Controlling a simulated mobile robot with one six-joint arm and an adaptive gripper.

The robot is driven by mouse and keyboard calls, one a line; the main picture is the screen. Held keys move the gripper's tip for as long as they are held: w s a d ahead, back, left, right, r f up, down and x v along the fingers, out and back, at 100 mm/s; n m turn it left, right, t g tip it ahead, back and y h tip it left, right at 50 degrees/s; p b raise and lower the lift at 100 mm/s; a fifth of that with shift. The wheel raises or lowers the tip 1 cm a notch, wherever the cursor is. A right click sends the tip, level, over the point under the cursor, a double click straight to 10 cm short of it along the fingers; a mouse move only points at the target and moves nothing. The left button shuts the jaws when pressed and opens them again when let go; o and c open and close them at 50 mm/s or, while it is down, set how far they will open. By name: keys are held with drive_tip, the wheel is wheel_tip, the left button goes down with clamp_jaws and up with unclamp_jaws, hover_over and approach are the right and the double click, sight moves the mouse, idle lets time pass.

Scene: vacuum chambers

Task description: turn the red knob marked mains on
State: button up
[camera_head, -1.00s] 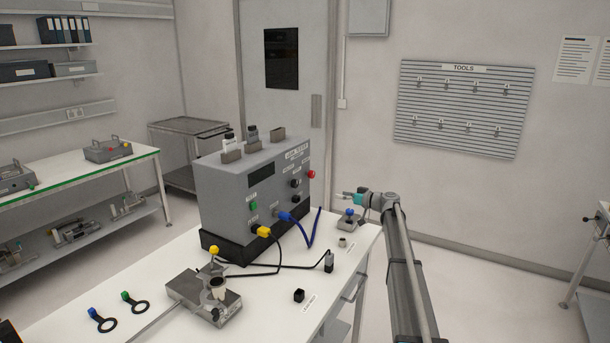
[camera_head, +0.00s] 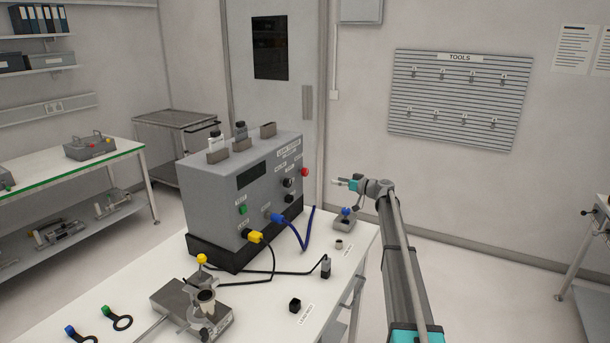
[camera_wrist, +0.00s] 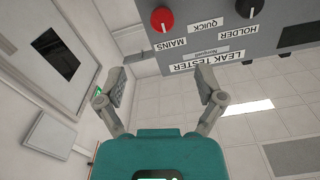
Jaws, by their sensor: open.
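The red knob (camera_head: 305,172) sits at the upper right of the front of the grey leak tester (camera_head: 215,200). In the wrist view the red knob (camera_wrist: 162,19) shows at the top, upside down, beside the label MAINS. My gripper (camera_head: 335,182) is to the right of the tester, a short way from the red knob. In the wrist view my gripper (camera_wrist: 160,85) has its two fingers wide apart with nothing between them. The red knob lies beyond the fingertips, not touched.
A black knob (camera_head: 288,183) is near the red one; another view of it is at the wrist view's top right (camera_wrist: 248,8). A blue-topped part (camera_head: 345,218) stands on the table below my gripper. Yellow and blue (camera_head: 278,218) plugs with cables leave the tester's front.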

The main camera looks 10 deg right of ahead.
sight(307, 174)
drive_tip(key=x, duration=1.4)
drive_tip(key=shift+s+a, duration=0.1)
drive_tip(key=shift+a, duration=0.05)
